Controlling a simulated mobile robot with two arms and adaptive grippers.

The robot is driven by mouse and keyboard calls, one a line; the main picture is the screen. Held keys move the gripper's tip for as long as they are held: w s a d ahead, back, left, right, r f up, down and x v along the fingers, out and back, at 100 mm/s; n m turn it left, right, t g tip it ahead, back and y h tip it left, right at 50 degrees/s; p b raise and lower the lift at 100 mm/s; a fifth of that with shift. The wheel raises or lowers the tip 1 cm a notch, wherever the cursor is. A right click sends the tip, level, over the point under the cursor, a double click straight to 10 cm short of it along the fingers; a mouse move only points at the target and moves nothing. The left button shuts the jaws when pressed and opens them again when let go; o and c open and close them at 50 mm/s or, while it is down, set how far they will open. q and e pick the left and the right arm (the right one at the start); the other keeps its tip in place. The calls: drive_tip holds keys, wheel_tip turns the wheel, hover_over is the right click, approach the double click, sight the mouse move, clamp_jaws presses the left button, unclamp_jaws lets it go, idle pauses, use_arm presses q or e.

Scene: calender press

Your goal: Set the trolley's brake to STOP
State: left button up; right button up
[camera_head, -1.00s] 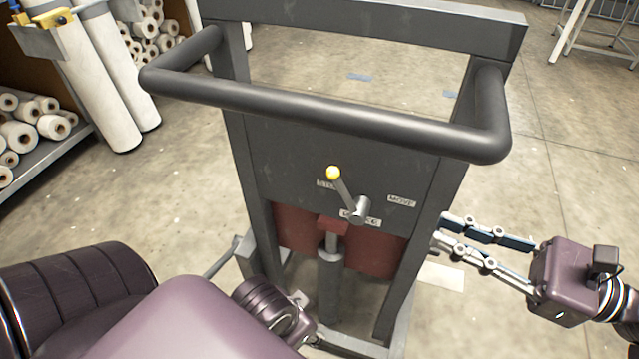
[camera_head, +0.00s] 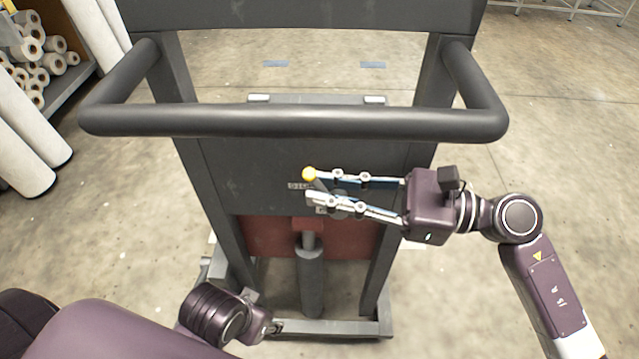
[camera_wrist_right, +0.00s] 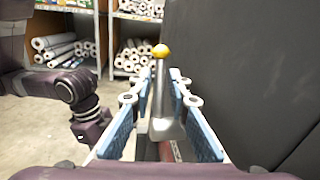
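The brake lever (camera_head: 320,185) on the trolley's dark back panel (camera_head: 260,160) has a yellow ball tip and tilts up and left. It also shows in the right wrist view (camera_wrist_right: 160,88). A small label (camera_head: 297,186) sits left of it, too small to read, and another is partly covered below. My right gripper (camera_head: 308,186) reaches in from the right, open, with its fingers on either side of the lever. The ball stands beyond the fingers in the wrist view. The lever's pivot is partly hidden by the fingers. My left gripper (camera_head: 265,326) is low by the trolley's base; its fingers are unclear.
The trolley's black push bar (camera_head: 290,122) runs above the lever and my right gripper. A red block (camera_head: 265,237) and a grey cylinder (camera_head: 310,280) are below. Racks of white rolls (camera_head: 50,60) stand at the far left. The floor on the right is mostly clear.

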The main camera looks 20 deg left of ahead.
use_arm(q)
drive_tip(key=shift+f, duration=0.15)
use_arm(e)
drive_tip(key=shift+a, duration=0.55)
clamp_jaws()
drive_tip(key=shift+s, duration=0.1)
use_arm(q)
wheel_tip(320, 180, down, 13)
drive_tip(key=p, duration=0.3)
drive_tip(key=shift+d+g+p, duration=0.2)
drive_tip(key=shift+g+p, duration=0.15)
drive_tip(key=shift+g, duration=0.05)
use_arm(e)
drive_tip(key=h, duration=0.1)
drive_tip(key=a+h, duration=0.1)
drive_tip(key=shift+s+f+h, duration=0.15)
drive_tip(key=shift+f+h, duration=0.15)
drive_tip(key=shift+f, duration=0.1)
